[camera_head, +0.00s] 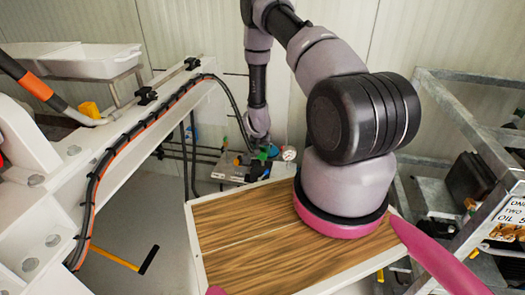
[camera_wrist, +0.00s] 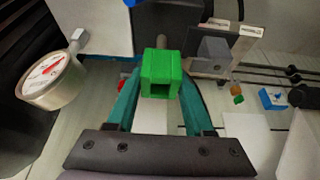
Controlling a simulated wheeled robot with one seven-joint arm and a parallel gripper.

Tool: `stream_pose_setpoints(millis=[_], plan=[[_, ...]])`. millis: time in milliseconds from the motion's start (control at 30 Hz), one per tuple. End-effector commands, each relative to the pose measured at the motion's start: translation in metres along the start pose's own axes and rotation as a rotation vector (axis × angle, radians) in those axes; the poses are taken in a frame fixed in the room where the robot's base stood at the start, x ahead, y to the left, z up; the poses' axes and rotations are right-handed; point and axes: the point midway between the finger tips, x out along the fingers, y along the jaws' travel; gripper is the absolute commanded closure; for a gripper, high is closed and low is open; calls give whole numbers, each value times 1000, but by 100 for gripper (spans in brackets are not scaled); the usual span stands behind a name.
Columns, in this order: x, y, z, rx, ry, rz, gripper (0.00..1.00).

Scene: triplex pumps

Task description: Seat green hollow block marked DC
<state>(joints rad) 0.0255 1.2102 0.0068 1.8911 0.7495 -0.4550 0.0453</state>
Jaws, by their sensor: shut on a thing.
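In the wrist view, the green hollow block (camera_wrist: 161,68) sits between the two teal fingers of my gripper (camera_wrist: 160,85). My gripper is shut on it. A dark square opening shows in the block's near face; I cannot read any DC marking. A grey metal pin (camera_wrist: 160,42) shows just beyond the block's far end; I cannot tell whether they touch. In the head view, my gripper (camera_head: 265,152) is small, down at the pump equipment behind the wooden board, and the block cannot be made out clearly there.
A round dial gauge (camera_wrist: 50,80) stands close on the left in the wrist view; it also shows in the head view (camera_head: 289,153). A grey block-shaped fitting (camera_wrist: 213,50) and a small blue part (camera_wrist: 272,98) lie to the right. A wooden board (camera_head: 250,235) fills the foreground.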

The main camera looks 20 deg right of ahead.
Motion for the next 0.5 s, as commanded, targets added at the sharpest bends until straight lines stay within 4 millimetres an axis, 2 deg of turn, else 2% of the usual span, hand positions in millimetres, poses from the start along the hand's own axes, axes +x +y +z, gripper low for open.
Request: stream_pose_setpoints(millis=[500], plan=[[12,0,6,0,0,0,100]])
